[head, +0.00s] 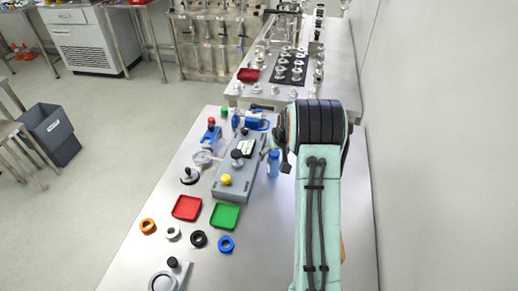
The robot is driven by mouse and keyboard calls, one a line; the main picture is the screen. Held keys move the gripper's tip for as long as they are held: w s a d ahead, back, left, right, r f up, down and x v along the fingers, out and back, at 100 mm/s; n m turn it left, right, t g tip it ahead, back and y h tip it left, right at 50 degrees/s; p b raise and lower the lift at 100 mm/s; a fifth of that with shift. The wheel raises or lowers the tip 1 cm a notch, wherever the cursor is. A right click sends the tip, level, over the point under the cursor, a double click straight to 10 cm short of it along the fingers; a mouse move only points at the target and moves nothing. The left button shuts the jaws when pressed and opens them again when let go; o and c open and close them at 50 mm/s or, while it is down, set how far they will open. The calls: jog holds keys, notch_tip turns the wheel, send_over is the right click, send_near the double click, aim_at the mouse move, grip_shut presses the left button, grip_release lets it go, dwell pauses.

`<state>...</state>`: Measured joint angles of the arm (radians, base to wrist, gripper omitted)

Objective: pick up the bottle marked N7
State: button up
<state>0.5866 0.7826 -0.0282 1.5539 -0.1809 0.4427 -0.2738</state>
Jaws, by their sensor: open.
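A blue bottle (273,163) stands upright on the metal table, just right of the grey apparatus. Any marking on it is too small to read, so I cannot tell whether it is N7. My gripper (285,164) shows only as a small dark part close to the bottle's right side, and my arm hides most of it. It is open, and nothing is seen held in it. I cannot tell whether it touches the bottle.
A grey apparatus with a yellow knob (227,181) stands left of the bottle. A red tray (187,207), a green tray (225,215) and several coloured rings lie nearer. A blue device (256,121) is behind. A wall (420,150) bounds the right.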

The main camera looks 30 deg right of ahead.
aim_at(273, 163)
jog(key=x, duration=0.5)
jog(key=d+x, duration=0.1)
jog(key=x, duration=0.2)
jog(key=shift+s, duration=0.1)
jog(key=c, duration=1.3)
